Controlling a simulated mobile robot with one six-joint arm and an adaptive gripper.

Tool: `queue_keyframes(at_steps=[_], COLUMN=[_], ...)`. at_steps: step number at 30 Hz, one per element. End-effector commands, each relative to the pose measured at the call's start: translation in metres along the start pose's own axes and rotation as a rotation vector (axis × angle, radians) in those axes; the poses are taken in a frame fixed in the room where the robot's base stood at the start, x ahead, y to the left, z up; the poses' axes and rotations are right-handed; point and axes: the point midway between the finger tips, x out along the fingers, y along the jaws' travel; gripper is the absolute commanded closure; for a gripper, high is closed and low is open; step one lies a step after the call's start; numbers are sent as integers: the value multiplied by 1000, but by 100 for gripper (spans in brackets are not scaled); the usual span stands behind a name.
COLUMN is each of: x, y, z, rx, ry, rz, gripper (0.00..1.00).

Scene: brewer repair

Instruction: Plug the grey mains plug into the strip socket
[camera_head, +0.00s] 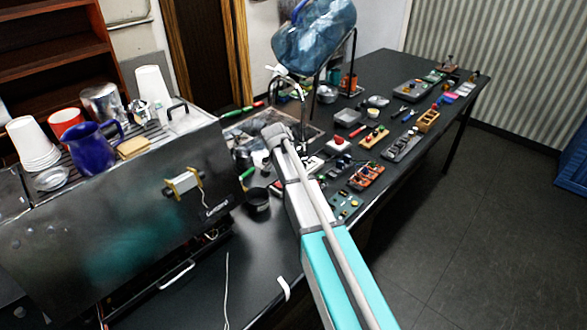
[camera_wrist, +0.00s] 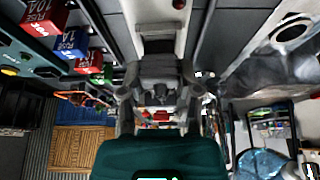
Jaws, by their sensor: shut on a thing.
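My gripper (camera_wrist: 158,92) is at the centre of the wrist view, its two dark fingers closing in from left and right. It is shut on a grey piece (camera_wrist: 158,72) that I take for the grey mains plug; its outline blends with the fingers. Just beyond it lies a pale strip (camera_wrist: 154,14) with a dark square recess (camera_wrist: 158,45), which looks like the strip socket, and a red button. I cannot tell whether the plug touches the socket. In the head view my arm reaches over the bench and hides the fingertips and plug.
Red and blue labelled blocks (camera_wrist: 72,42) stand left of the strip in the wrist view. The dark bench (camera_head: 385,100) carries many small parts and trays. A steel brewer (camera_head: 120,215) stands left, and a large blue water bottle (camera_head: 314,38) on a stand is behind.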

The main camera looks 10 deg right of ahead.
Motion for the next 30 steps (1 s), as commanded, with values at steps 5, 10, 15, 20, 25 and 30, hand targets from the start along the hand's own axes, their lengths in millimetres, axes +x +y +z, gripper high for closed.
queue_keyframes(at_steps=[5,10,15,20,25,30], x=[0,0,2,4,6,6], y=[0,0,0,0,0,0], z=[0,0,1,2,2,2], rx=[0,0,0,0,0,0], ry=[0,0,0,0,0,0], rz=[0,0,0,0,0,0], gripper=[100,100,100,100,100,100])
